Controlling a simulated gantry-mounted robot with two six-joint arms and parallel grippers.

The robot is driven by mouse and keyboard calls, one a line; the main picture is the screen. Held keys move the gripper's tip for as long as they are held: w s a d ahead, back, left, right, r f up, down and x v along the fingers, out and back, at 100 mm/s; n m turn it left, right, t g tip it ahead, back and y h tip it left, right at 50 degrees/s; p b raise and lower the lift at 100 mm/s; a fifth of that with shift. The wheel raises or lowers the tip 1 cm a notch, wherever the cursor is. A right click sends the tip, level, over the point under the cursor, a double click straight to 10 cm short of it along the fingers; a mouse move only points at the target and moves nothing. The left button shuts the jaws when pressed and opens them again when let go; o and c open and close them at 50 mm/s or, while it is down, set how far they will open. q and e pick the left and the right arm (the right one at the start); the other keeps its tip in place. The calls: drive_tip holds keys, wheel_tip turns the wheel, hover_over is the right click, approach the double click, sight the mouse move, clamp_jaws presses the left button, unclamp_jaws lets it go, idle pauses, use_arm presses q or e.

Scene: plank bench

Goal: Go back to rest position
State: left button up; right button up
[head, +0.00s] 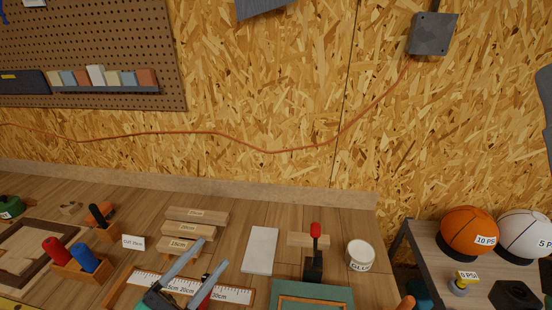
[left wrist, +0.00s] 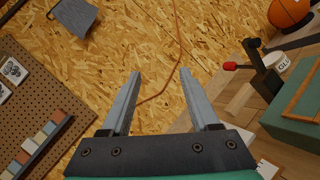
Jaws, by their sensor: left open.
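My left gripper (head: 214,256) is at the bottom centre of the head view, over the bench. Its two grey fingers are spread apart with nothing between them. In the left wrist view the same open fingers (left wrist: 160,72) point towards the chipboard wall, with clear space between them. My right gripper does not show in either view.
Below the left gripper lies a marked ruler board (head: 238,295). Wooden blocks (head: 190,230), a white tile (head: 261,250), a red-handled clamp (head: 314,262) and a glue pot (head: 360,256) are around it. Balls (head: 470,230) rest on a side table. An orange cable (head: 270,151) runs along the wall.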

use_arm(q)
drive_tip(key=s+d+r+m+t+h, duration=0.1)
drive_tip(key=s+d+r+m, duration=0.15)
drive_tip(key=r+m, duration=0.65)
drive_tip(key=s+d+r+m+t+h, duration=0.1)
drive_tip(key=d+r+m, duration=0.3)
drive_tip(key=r, duration=1)
drive_tip(key=s+a+r+m+t+y, duration=0.75)
drive_tip(key=a+r+y, duration=0.25)
drive_tip(key=r+y, duration=0.15)
wheel_tip(320, 180, up, 28)
drive_tip(key=p, duration=2.9)
wheel_tip(320, 180, down, 33)
drive_tip(key=b, duration=3.3)
drive_tip(key=shift+w+d+m, duration=0.15)
drive_tip(key=shift+m, duration=0.2)
drive_tip(key=shift+o, duration=0.2)
drive_tip(key=shift+f, duration=0.15)
